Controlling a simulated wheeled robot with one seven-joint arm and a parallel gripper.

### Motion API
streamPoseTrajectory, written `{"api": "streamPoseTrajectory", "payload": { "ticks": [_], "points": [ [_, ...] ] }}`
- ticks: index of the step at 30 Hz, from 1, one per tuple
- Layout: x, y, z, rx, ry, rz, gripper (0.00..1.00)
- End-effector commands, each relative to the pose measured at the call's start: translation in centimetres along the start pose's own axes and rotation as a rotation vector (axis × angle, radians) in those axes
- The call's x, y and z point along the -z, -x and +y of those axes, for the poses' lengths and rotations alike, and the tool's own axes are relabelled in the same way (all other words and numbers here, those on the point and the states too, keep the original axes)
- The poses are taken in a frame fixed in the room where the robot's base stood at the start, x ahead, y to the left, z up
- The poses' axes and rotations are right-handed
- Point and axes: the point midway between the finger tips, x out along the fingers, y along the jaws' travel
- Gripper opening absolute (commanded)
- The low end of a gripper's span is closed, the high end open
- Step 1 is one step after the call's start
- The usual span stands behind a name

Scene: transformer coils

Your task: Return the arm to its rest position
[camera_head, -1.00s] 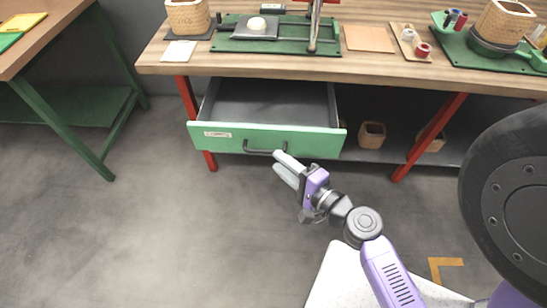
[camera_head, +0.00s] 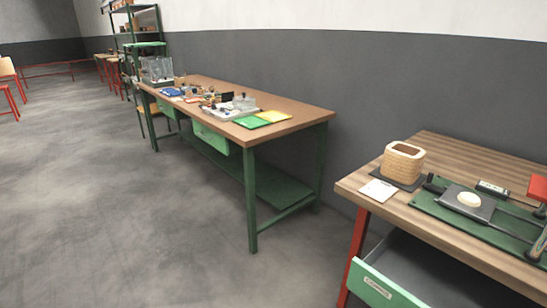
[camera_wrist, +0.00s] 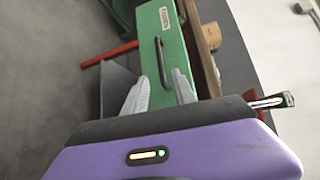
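My gripper (camera_wrist: 159,77) shows in the wrist view with its two pale fingers spread apart and nothing between them. The green drawer front (camera_wrist: 178,50) with its dark handle (camera_wrist: 159,62) lies beyond the fingertips; I cannot tell the exact gap. In the head view my arm and gripper are out of sight. The same drawer front (camera_head: 383,289) shows at the bottom right, and the drawer stands pulled out from the workbench.
Another bench (camera_head: 290,110) with green legs stands farther left, holding assorted parts. Open grey floor (camera_head: 130,210) fills the left.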

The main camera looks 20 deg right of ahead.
Motion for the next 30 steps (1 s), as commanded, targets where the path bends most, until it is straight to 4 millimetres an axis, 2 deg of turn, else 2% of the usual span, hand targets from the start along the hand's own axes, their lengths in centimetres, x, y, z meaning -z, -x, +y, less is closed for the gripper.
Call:
{"api": "streamPoseTrajectory", "payload": {
  "ticks": [5,8,11,17,21,24,27,30],
  "points": [
    [2.1,0.7,0.0,-0.059,0.251,0.107,0.33],
    [1.8,2.3,-0.9,-0.113,0.475,0.136,0.33],
    [0.6,4.1,-2.5,-0.144,0.708,0.133,0.33],
    [-4.0,8.4,-7.8,-0.103,1.192,0.036,0.33],
    [-8.9,12.3,-12.5,0.023,1.516,-0.105,0.33],
    [-11.9,15.2,-14.8,0.126,1.673,-0.224,0.33],
    [-13.6,17.4,-15.5,0.181,1.739,-0.33,0.33],
    [-14.2,18.7,-15.4,0.197,1.744,-0.399,0.33]
  ]
}}
